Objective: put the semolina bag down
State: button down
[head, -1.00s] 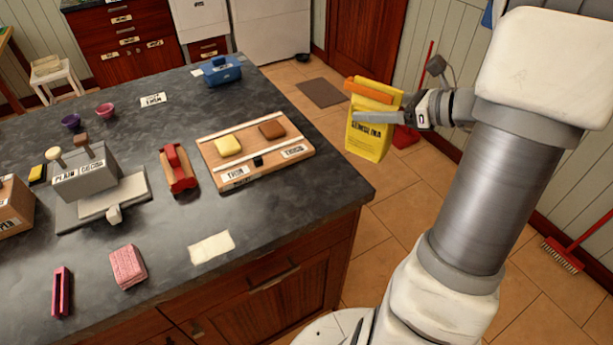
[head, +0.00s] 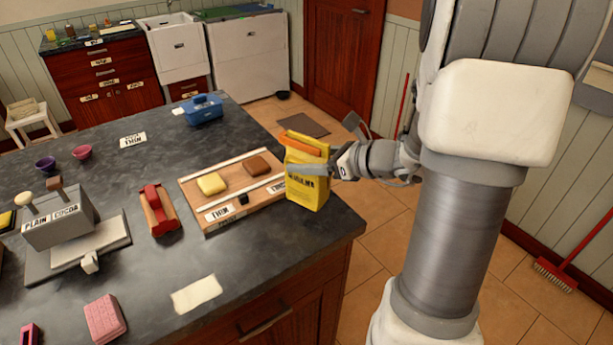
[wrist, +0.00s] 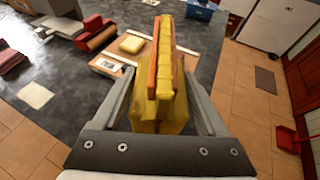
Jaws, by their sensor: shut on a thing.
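The yellow semolina bag (head: 308,184), with an orange band near its top, is upright in my gripper (head: 318,172). In the head view it shows at the right edge of the dark stone counter (head: 270,228), in front of the right end of a wooden board. I cannot tell whether its bottom touches the counter. In the wrist view the bag (wrist: 160,105) is between the two fingers of my gripper (wrist: 160,95), which are shut on it. The fingers hide part of the label.
The wooden board (head: 222,213) holds a yellow block (head: 211,184) and a brown block (head: 256,165). A blue caddy (head: 204,110) stands at the counter's back. A white cloth (head: 196,293) lies near the front edge. Tiled floor (head: 385,230) lies right of the counter.

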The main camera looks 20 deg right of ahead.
jog(key=shift+a+f+b, duration=0.15)
jog(key=shift+f+b, duration=0.25)
jog(key=shift+f, duration=1.65)
jog(key=shift+f, duration=0.15)
grip_release()
jog(key=shift+s+r, duration=0.1)
jog(key=shift+r, duration=0.2)
jog(key=p+v, duration=0.1)
jog(key=v, duration=1)
jog(key=shift+s+d, duration=0.25)
jog(key=shift+d, duration=0.05)
